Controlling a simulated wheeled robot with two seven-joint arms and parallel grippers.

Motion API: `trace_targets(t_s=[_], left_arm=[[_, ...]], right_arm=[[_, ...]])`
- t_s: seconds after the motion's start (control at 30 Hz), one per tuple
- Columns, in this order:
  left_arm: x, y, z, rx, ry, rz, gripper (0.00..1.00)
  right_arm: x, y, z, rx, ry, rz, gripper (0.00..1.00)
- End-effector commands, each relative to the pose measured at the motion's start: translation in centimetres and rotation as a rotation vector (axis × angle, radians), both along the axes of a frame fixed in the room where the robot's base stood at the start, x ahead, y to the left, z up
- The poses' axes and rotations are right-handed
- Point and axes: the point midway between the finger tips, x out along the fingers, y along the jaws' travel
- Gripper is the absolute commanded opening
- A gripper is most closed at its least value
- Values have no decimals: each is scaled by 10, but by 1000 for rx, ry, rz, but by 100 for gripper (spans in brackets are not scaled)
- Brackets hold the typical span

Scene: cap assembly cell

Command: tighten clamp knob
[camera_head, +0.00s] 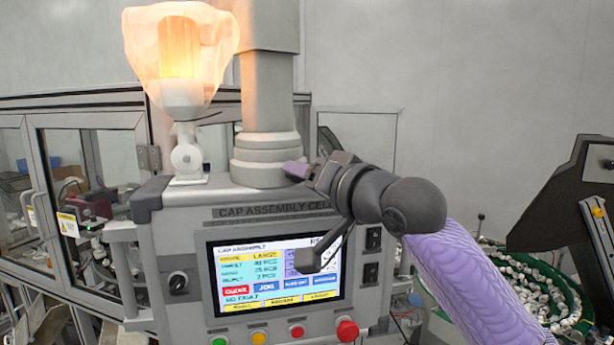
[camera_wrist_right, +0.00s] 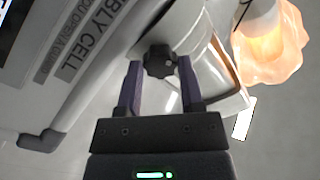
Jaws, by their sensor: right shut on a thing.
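The clamp knob (camera_wrist_right: 158,61) is a small dark lobed knob, seen in the right wrist view beside the panel housing's edge. My right gripper (camera_wrist_right: 159,70) has its two purple fingers on either side of the knob and is shut on it. In the head view, my right gripper (camera_head: 298,170) reaches in from the right to the top of the control panel, near the foot of the grey column. The knob itself cannot be made out there. My left gripper is not in view.
The control panel (camera_head: 190,228) carries a lit screen (camera_head: 270,275), coloured buttons and a red mushroom button (camera_head: 347,330) below my right arm. A glowing wrapped lamp (camera_head: 180,60) and grey column (camera_head: 266,95) stand on top. A green-rimmed parts bowl (camera_head: 575,300) is at right.

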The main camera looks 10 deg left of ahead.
Motion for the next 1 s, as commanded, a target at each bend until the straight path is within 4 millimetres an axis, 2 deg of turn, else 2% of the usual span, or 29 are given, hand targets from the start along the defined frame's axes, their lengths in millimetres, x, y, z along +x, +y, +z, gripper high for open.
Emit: trace_targets(t_s=[1.0], left_arm=[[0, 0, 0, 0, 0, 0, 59]], right_arm=[[-1, 0, 2, 687, 676, 2, 0]])
